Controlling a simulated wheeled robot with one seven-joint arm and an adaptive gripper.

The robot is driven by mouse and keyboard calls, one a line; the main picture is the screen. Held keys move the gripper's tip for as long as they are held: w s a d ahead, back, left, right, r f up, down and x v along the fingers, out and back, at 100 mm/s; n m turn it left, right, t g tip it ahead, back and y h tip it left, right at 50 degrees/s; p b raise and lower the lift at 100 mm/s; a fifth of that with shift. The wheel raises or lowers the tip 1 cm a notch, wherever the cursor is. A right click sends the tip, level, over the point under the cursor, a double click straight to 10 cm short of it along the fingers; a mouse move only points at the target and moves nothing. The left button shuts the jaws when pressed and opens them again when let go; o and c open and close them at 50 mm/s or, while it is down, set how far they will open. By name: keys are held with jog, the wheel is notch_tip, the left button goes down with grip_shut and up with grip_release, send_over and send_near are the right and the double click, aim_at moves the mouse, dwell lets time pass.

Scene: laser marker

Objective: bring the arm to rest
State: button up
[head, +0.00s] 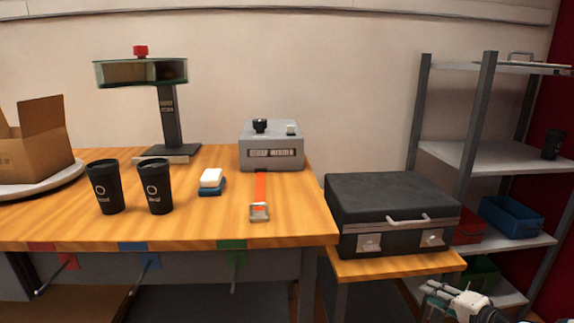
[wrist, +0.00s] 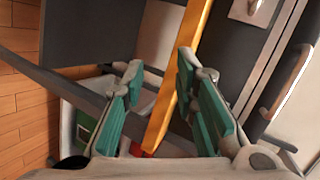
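My gripper (head: 436,295) is low at the bottom right of the head view, in front of the shelf rack and right of the small side table (head: 395,265). In the wrist view my gripper (wrist: 159,68) has its two teal-padded fingers spread apart with nothing held between them. The yellow edge of the side table (wrist: 176,85) runs across the view behind the fingers. Most of my arm is out of sight.
A black case (head: 390,205) lies on the side table. The rack (head: 480,155) holds a blue bin (head: 511,216) and a red bin (head: 468,231). The workbench (head: 110,232) carries two black cups, a grey control box (head: 271,150) and the marker stand (head: 168,115).

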jog(key=s+a+n+g+h, duration=0.2)
jog(key=s+a+n+g, duration=0.2)
jog(key=s+n+g, duration=0.3)
jog(key=s+a+r+n+g+h, duration=0.1)
jog(key=s+a+r+g+h, duration=0.1)
jog(key=s+r, duration=0.4)
jog(key=s+a+r+n+g+h, duration=0.1)
jog(key=s+a+r+g+h, duration=0.15)
jog(key=s+r, duration=0.45)
jog(key=s+a+r+n+y, duration=0.2)
jog(key=s+a+r, duration=0.4)
jog(key=s, duration=0.2)
jog(key=s+a+r+n+y, duration=0.1)
jog(key=s+a+r+n, duration=0.1)
jog(key=s+a+r, duration=0.6)
notch_tip(320, 180, up, 24)
jog(key=d+t+p, duration=0.1)
jog(key=t+p, duration=0.2)
jog(key=p, duration=2.1)
jog(key=shift+s+d+p, duration=0.35)
jog(key=shift+s+d, duration=0.05)
jog(key=shift+s, duration=0.05)
